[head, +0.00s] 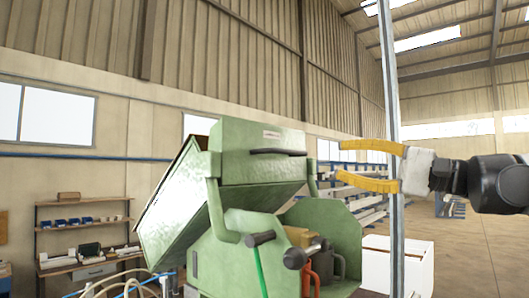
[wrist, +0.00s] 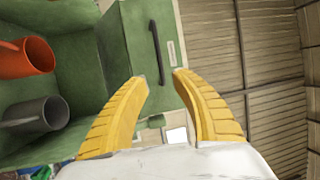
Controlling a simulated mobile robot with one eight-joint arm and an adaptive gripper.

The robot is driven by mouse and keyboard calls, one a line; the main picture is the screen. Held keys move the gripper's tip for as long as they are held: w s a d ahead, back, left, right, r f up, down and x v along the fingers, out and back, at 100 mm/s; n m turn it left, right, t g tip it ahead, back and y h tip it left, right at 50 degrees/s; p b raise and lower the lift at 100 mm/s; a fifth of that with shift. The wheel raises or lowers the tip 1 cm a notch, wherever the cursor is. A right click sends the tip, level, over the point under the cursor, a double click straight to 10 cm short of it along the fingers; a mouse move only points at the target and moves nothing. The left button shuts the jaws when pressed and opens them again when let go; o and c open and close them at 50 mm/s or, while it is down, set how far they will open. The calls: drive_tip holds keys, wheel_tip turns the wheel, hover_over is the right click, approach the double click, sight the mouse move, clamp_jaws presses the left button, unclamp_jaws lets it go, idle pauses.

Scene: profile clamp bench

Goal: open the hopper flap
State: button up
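The green hopper (head: 255,139) stands in the middle of the head view. A dark bar handle (head: 278,152) is on its upper panel, which I take as the flap (head: 250,172). The handle also shows in the wrist view (wrist: 156,52), beyond my fingertips and roughly between them in the picture. My gripper (head: 339,159) is open and empty, to the right of the handle with its yellow fingers pointing left. The wrist view also shows the spread fingers (wrist: 160,76). No contact with the handle shows. I cannot tell the exact gap in depth.
A red cup (wrist: 25,57) and a grey cup (wrist: 40,115) sit beside green panels. A dark knob lever (head: 260,239) stands below the handle. A thin grey post (head: 388,60) crosses near my gripper in the picture. A white box (head: 417,262) is at lower right; shelves (head: 85,203) stand left.

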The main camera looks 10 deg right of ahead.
sight(293, 152)
drive_tip(key=shift+g, duration=0.5)
drive_tip(key=p+x, duration=0.1)
drive_tip(key=x, duration=0.2)
drive_tip(key=s+p+x, duration=0.1)
drive_tip(key=x, duration=0.2)
drive_tip(key=a+p+x, duration=0.1)
drive_tip(key=x, duration=0.3)
drive_tip(key=shift+s+r, duration=0.25)
drive_tip(key=shift+s, duration=0.1)
drive_tip(key=shift+a, duration=0.55)
drive_tip(key=shift+w+d, duration=0.2)
drive_tip(key=shift+w, duration=0.05)
clamp_jaws()
